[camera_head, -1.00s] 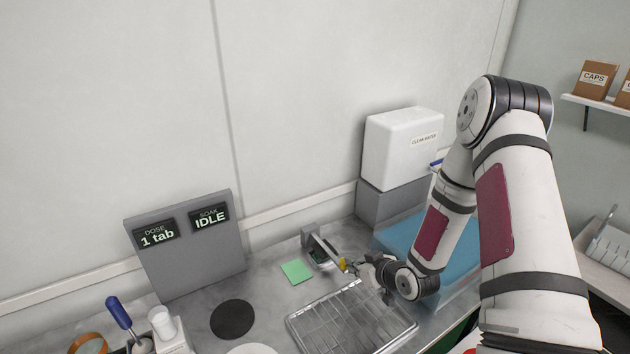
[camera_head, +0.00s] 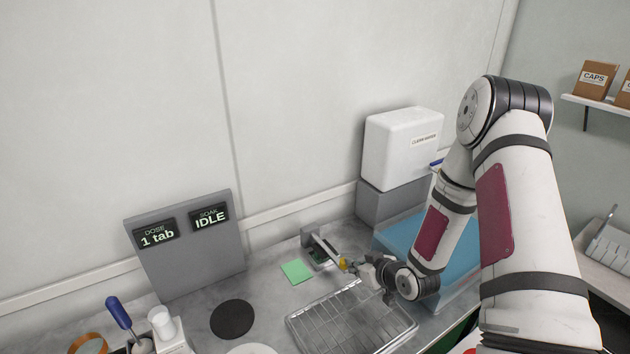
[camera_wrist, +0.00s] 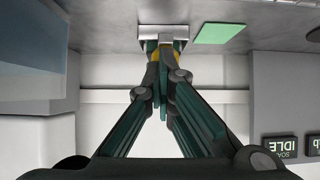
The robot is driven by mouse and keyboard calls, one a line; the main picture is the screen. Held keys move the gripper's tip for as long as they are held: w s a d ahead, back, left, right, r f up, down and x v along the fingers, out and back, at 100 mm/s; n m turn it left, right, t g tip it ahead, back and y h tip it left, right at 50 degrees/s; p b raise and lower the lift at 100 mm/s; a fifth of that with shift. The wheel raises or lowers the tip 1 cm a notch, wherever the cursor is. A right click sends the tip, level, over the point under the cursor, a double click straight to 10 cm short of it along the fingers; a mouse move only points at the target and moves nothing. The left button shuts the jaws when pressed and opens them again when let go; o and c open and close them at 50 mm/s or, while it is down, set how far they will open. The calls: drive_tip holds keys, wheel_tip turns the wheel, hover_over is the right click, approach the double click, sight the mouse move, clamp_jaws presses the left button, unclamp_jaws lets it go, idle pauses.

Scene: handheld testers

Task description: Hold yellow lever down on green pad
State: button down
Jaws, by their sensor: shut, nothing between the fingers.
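The yellow lever tip (camera_head: 343,263) is at the near end of a grey lever arm on a small grey metal fixture (camera_head: 307,234). A dark greenish patch (camera_head: 320,256) lies beneath the arm. A light green square (camera_head: 296,272) lies flat on the counter left of the fixture. My gripper (camera_head: 352,267) is right at the yellow tip, fingers together. In the wrist view, my gripper (camera_wrist: 165,48) overlaps the yellow part (camera_wrist: 154,56), with the grey fixture (camera_wrist: 148,31) beyond and the green square (camera_wrist: 220,33) beside. Contact and the gap under the lever cannot be made out.
A wire rack (camera_head: 350,320) lies just in front. A blue tray (camera_head: 400,238) and a white clean-water tank (camera_head: 403,145) stand right and behind. The display panel (camera_head: 186,245) at left reads "DOSE 1 tab" and "SOAK IDLE". A black disc (camera_head: 232,319) lies left on the counter.

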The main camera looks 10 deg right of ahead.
drive_tip(key=shift+f, duration=0.15)
idle(0.8)
drive_tip(key=shift+r+p, duration=0.3)
drive_tip(key=shift+r, duration=0.05)
drive_tip(key=s+d, duration=0.1)
drive_tip(key=s, duration=0.2)
drive_tip(key=s+d, duration=0.1)
drive_tip(key=s, duration=0.2)
drive_tip(key=s+d, duration=0.1)
drive_tip(key=s, duration=0.2)
drive_tip(key=shift+r+p, duration=0.15)
drive_tip(key=shift+p, duration=0.15)
